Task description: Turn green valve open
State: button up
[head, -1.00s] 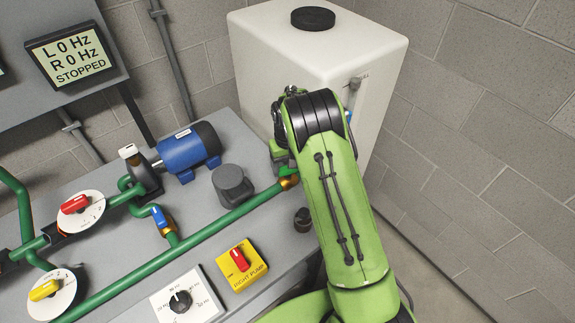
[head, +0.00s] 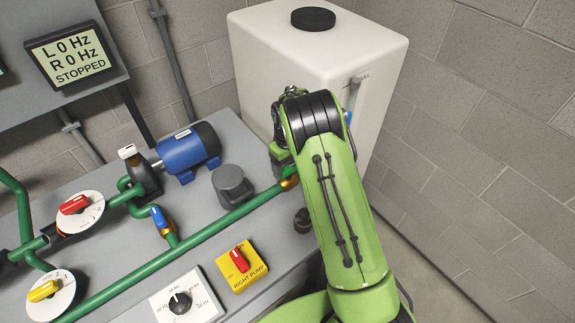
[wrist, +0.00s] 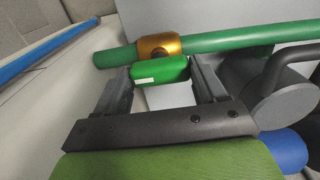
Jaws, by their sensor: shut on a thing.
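The green valve has a green handle (wrist: 160,70) with a small white mark and a brass body (wrist: 167,45) on the green pipe (wrist: 235,38). In the wrist view my gripper (wrist: 163,78) has one dark finger on each side of the handle and is shut on it. The handle appears to lie along the pipe's direction. In the head view the brass body (head: 289,183) shows just left of my arm. My arm hides most of the handle and the fingers there.
A white tank (head: 310,60) stands behind my arm. A blue motor (head: 188,150), a grey cylinder (head: 232,185) and a blue-handled valve (head: 158,216) are to the left. A yellow right pump switch (head: 241,265) is at the front. The display (head: 77,52) reads stopped.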

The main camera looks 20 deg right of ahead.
aim_at(288, 168)
jog(key=o, duration=1)
jog(key=shift+o, duration=0.2)
jog(key=shift+r, duration=0.15)
notch_tip(288, 168, up, 16)
jog(key=p, duration=0.3)
jog(key=shift+f, duration=0.25)
